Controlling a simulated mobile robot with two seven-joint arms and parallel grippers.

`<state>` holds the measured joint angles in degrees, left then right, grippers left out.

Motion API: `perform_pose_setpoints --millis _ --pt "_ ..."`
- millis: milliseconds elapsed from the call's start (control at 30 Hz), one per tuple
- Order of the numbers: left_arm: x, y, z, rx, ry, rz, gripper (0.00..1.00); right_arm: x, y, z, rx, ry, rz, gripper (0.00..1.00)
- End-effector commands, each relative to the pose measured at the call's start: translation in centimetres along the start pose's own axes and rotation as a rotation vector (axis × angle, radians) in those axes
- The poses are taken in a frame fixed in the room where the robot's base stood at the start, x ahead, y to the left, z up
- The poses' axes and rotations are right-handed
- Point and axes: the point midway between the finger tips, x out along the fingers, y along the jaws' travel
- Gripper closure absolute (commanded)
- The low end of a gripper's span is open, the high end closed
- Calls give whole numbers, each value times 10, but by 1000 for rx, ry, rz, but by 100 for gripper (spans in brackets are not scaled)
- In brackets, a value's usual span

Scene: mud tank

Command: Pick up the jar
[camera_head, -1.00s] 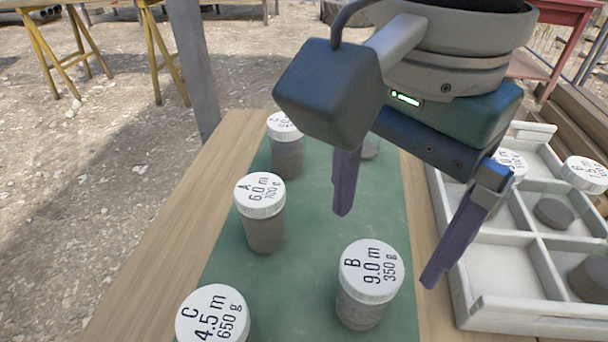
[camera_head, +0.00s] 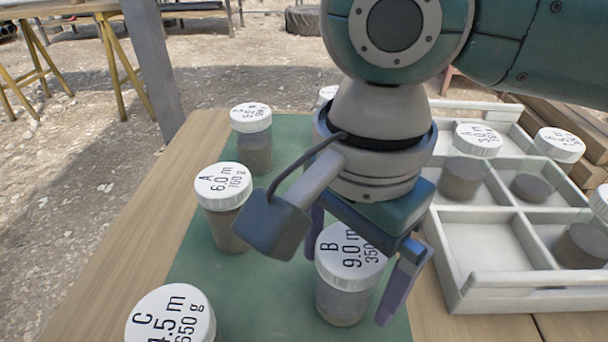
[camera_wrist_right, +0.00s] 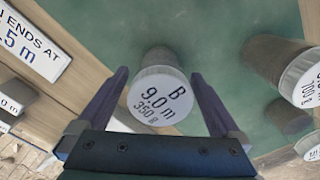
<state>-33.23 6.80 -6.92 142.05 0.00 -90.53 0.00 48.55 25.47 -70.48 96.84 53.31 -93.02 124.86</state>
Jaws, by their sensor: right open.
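Jar B (camera_head: 345,276), white-lidded and marked 9.0 m and 350 g, stands upright on the green mat (camera_head: 200,283). My right gripper (camera_head: 352,275) is open above it, with one finger on each side of the lid in the head view. In the right wrist view jar B (camera_wrist_right: 158,95) lies between the two fingers (camera_wrist_right: 160,92), with visible gaps. Jar A (camera_head: 225,205), marked 6.0 m, stands to its left. Jar C (camera_head: 172,318), marked 4.5 m, is at the near left, cut off by the frame. Another lidded jar (camera_head: 253,140) stands behind A. My left gripper is not seen.
In the right wrist view a sign (camera_wrist_right: 30,45) reads partly "ENDS AT" above a length in metres.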

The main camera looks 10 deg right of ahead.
Motion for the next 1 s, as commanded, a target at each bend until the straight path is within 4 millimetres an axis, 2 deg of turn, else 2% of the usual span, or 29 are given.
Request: perform_pose_setpoints --millis 67,900,967,1000 --pt "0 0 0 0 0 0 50 0 0 0 0 0 1 0" --pt "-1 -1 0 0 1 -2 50 -1 0 0 0 0 1 93" --pt "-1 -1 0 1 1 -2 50 -1 0 0 0 0 1 100" --pt "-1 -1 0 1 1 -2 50 -1 0 0 0 0 1 100"
